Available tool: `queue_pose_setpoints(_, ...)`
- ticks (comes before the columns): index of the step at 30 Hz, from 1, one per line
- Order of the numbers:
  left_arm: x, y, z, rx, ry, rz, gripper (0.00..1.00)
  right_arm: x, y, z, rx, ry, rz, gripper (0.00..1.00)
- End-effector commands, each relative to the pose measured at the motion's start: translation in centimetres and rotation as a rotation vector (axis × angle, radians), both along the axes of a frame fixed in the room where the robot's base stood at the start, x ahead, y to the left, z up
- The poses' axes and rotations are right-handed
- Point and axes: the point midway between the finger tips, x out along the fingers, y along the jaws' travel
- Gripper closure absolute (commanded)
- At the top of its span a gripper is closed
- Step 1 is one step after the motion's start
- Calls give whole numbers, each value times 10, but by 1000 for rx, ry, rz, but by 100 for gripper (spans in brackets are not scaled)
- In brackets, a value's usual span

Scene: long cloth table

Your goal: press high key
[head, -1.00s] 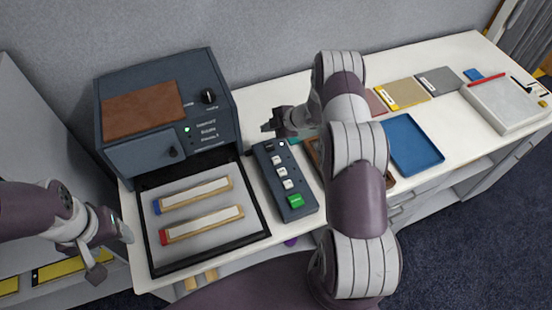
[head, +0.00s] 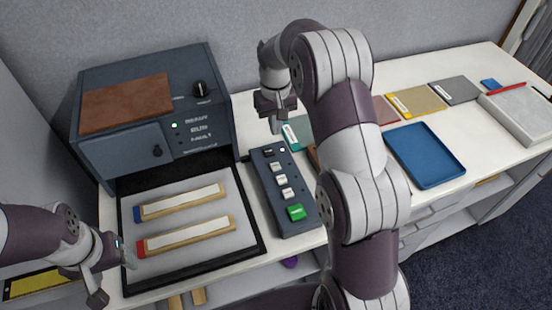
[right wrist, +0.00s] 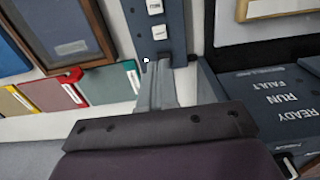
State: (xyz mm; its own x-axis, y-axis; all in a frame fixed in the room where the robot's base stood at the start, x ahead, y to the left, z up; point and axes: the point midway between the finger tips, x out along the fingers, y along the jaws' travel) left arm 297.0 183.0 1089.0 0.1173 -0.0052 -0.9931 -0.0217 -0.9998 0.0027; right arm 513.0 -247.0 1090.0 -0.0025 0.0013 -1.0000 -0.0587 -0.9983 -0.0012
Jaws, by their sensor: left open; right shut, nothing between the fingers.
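The dark key panel (head: 262,178) lies on the table with a dark key (head: 268,152) at its far end, several white keys (head: 280,179) in a row and a green key (head: 297,212) at the near end. Key labels are too small to read in the head view. My right gripper (head: 276,128) is shut and empty, pointing down just beyond the far end. In the right wrist view its fingers (right wrist: 160,72) overlap the panel end and hide the dark key; contact cannot be told. My left gripper (head: 113,276) is open and empty at the lower left.
A dark machine (head: 150,115) with a knob and green light stands left of the panel. A black-framed tray (head: 190,262) with two strips lies before it. A blue tray (head: 427,155) and several coloured folders (head: 415,101) lie to the right.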

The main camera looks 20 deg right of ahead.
Motion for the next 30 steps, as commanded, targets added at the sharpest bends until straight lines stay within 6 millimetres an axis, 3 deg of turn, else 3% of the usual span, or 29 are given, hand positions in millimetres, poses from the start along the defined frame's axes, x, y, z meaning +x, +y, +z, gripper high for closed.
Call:
queue_pose_setpoints(5,0,0,-7,0,0,0,36,0,0,-8,-1,0,1,100)
queue_pose_setpoints(9,0,0,-32,0,0,0,36,0,0,-35,-1,0,1,100)
queue_pose_setpoints(11,0,0,-24,0,2,0,36,0,0,-39,-1,3,1,100)
queue_pose_setpoints(24,0,0,-3,0,0,0,36,-1,-1,-123,-1,2,1,100)
queue_pose_setpoints(30,0,0,0,0,0,0,36,0,-1,-139,-2,-2,1,100)
